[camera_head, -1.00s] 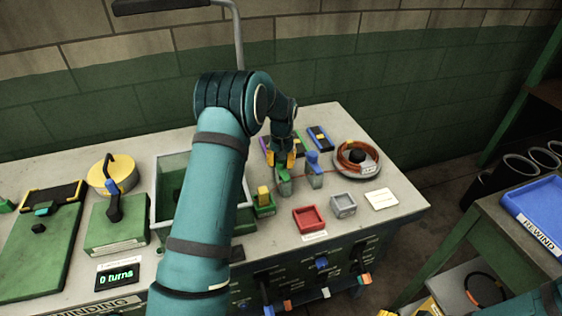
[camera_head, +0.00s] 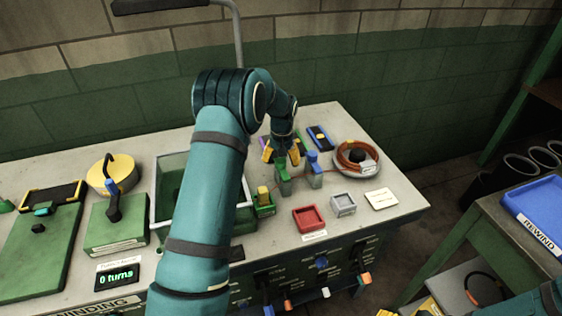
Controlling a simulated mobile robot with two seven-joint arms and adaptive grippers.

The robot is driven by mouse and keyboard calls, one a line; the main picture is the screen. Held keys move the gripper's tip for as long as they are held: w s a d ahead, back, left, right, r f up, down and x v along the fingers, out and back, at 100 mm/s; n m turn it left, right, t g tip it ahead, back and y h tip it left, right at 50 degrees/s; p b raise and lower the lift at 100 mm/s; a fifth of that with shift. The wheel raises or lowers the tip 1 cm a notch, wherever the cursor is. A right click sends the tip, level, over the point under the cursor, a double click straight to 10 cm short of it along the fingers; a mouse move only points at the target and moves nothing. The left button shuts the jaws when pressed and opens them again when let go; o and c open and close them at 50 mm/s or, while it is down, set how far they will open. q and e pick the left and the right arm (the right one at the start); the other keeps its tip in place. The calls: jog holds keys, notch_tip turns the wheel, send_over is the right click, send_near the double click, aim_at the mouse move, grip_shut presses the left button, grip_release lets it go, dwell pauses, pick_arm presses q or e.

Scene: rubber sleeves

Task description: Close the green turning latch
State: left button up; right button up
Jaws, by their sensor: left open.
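A green turning latch (camera_head: 284,186) stands on the bench, beside a blue latch (camera_head: 314,169) on a grey base to its right. My left gripper (camera_head: 282,155) is open, its yellow fingertips spread apart just above and behind the green latch. I cannot tell whether a fingertip touches it. The far side of the latch and the jaw gap are partly hidden by the gripper. Whether the green latch is turned open or closed is too small to tell.
A red tray (camera_head: 309,219), a small grey tray (camera_head: 343,205) and a coil of orange cable (camera_head: 358,157) lie to the right. A small green block with a yellow top (camera_head: 264,201) stands close at the left. A glass-walled bin (camera_head: 153,205) is behind my left arm.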

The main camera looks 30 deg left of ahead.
aim_at(282, 161)
pick_arm(q)
notch_tip(282, 161, up, 11)
dwell(0.4)
jog(key=shift+d, duration=0.15)
dwell(0.5)
